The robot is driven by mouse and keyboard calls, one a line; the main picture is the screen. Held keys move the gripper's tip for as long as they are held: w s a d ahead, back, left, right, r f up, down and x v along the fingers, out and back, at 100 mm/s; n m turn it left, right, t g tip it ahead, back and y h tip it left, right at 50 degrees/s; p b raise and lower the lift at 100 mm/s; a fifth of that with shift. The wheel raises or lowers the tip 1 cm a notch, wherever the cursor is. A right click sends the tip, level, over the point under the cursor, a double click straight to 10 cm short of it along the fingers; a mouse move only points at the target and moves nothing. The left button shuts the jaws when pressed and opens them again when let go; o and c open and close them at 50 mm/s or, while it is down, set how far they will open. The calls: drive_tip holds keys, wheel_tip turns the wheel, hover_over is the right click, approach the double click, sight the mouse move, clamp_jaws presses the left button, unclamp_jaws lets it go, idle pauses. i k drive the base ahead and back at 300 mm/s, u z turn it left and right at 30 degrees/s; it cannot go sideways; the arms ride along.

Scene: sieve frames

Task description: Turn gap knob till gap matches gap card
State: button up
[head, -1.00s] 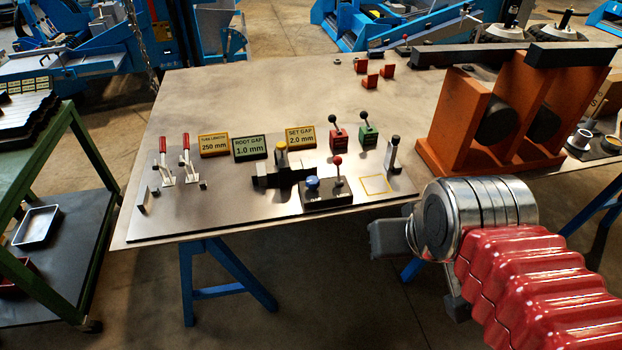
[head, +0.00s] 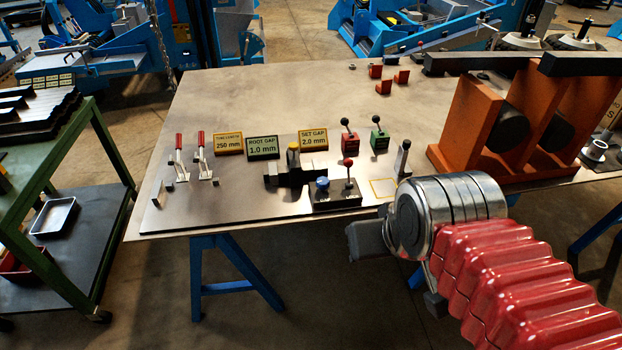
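A yellow-topped knob (head: 293,147) stands on a dark block (head: 287,177) on the metal plate. A blue knob (head: 322,184) sits on a black box (head: 337,199) in front, beside a red-ball lever (head: 348,170). Behind them stand a green card (head: 262,147) reading "ROOT GAP 1.0 mm" and a yellow card (head: 313,139) reading "SET GAP 2.0 mm". I cannot tell which knob sets the gap, nor read its size. My gripper (head: 368,240) is off the table's front edge, right of and nearer than the knobs, touching neither. My wrist partly hides it; its fingers do not show clearly.
Two red-handled clamps (head: 190,158) and a yellow "250 mm" card (head: 228,144) are at the left. An orange stand (head: 500,125) fills the table's right side. A green cart (head: 60,180) is at the left.

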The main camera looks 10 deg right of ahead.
sight(321, 183)
drive_tip(key=i, duration=1)
drive_tip(key=u, duration=0.05)
